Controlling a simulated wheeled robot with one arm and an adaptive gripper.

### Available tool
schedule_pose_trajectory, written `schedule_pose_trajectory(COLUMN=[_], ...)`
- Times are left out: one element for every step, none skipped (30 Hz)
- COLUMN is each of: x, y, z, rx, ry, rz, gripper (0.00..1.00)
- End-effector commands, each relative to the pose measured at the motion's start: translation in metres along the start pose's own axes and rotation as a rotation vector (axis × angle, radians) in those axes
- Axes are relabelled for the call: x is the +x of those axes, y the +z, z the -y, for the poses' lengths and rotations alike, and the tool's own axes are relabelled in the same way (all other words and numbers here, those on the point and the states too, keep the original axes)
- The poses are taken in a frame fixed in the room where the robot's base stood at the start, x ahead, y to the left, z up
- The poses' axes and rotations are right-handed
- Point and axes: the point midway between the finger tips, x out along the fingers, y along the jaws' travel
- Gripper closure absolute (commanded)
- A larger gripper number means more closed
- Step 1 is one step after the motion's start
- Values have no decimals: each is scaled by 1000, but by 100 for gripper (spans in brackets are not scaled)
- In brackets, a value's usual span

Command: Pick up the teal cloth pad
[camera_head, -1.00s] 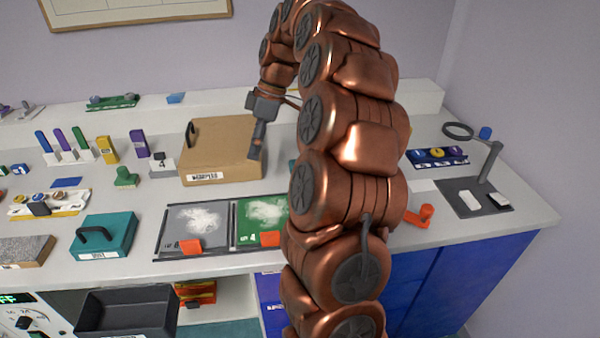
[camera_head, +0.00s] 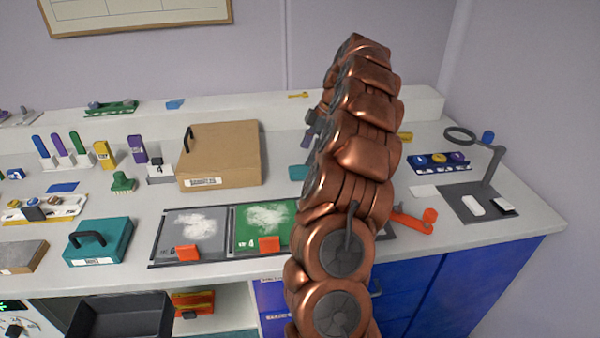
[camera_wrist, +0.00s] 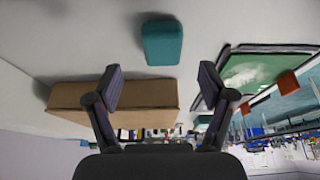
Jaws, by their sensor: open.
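The teal cloth pad (camera_wrist: 162,44) shows in the wrist view near the top middle, lying on the pale bench top. In the head view its left part (camera_head: 299,172) shows to the right of the cardboard box; my arm hides the rest. My gripper (camera_wrist: 160,80) is open and empty in the wrist view. The pad appears beyond the fingertips, between their lines, and apart from them. In the head view my gripper is mostly hidden behind my arm.
The brown box (camera_head: 222,155) stands left of the pad. Trays with white powder, one grey (camera_head: 165,248) and one green (camera_head: 240,215), lie nearer the bench front. An orange handle-like part (camera_head: 412,222) and a magnifier stand (camera_head: 495,168) are to the right.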

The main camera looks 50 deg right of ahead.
Motion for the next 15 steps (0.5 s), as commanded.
schedule_pose_trajectory(x=[2, 3, 4, 4, 5, 7, 8, 10, 12, 14, 17, 21, 24, 28, 32], y=[0, 0, 0, 0, 0, 0, 0, 0, 0, 0, 0, 0, 0, 0, 0], z=[1, 1, 1, 1, 1, 2, 2, 2, 2, 2, 2, 3, 3, 4, 4], rx=[0, 0, 0, 1, 1, 1, 1, 1, 1, 1, 1, 1, 1, 1, 1], ry=[-2, -3, -3, -3, -4, -4, -5, -4, -3, -2, -1, -3, -6, -8, -7], rz=[-1, -1, -1, -1, -1, -1, -1, -1, -1, 0, 0, 0, -1, -1, -1], gripper=[19, 19, 19, 19, 19, 19, 19, 19, 19, 19, 19, 19, 19, 19, 19])
